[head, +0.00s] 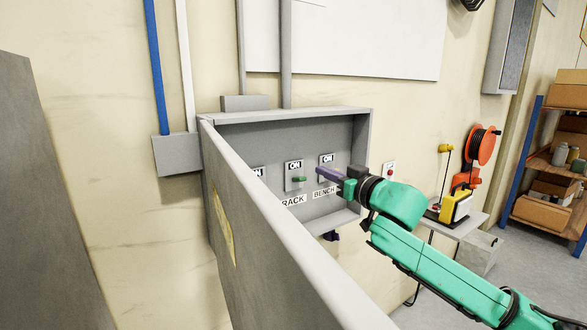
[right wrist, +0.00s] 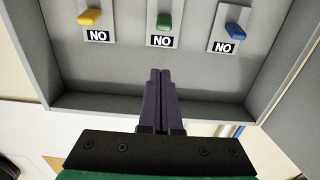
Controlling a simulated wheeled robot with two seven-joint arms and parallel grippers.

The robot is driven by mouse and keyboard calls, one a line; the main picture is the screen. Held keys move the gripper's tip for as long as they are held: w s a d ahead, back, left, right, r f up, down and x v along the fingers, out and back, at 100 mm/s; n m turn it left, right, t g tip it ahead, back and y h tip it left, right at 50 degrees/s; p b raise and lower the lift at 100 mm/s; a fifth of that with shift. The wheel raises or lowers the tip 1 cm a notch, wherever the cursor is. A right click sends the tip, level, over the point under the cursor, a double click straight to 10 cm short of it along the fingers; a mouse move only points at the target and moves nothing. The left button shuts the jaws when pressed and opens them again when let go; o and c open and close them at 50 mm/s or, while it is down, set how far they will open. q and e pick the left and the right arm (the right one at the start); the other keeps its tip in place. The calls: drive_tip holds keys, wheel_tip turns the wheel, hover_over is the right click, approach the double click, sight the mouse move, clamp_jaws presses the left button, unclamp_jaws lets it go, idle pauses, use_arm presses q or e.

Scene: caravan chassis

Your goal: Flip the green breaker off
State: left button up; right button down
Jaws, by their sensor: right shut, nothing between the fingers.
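The green breaker lever (head: 299,179) sits on the middle breaker plate inside the open grey box, under an ON label and above the RACK label. In the right wrist view, turned upside down, the green lever (right wrist: 165,22) stands between a yellow lever (right wrist: 90,17) and a blue lever (right wrist: 235,30). My right gripper (head: 320,172) is shut and empty, with its purple fingertips to the right of the green lever in the head view, overlapping the BENCH breaker. In the wrist view its fingers (right wrist: 160,75) point toward the green lever, apart from it. My left gripper does not show.
The box rim (head: 290,115) surrounds the breakers. A small dark purple thing (head: 331,236) shows below the box; I cannot tell what it is. A side table (head: 467,225) and shelves stand right.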

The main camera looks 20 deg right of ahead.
drive_tip(key=r+p, duration=0.1)
drive_tip(key=p, duration=0.6)
hover_over(299, 179)
drive_tip(key=d, duration=0.1)
drive_tip(key=shift+s+d+r, duration=0.1)
drive_tip(key=shift+s, duration=0.15)
wheel_tip(299, 179, down, 4)
drive_tip(key=shift+r, duration=0.25)
drive_tip(key=shift+s+d+f, duration=0.1)
drive_tip(key=shift+s+f, duration=0.25)
drive_tip(key=shift+f, duration=0.05)
drive_tip(key=shift+w+f, duration=0.1)
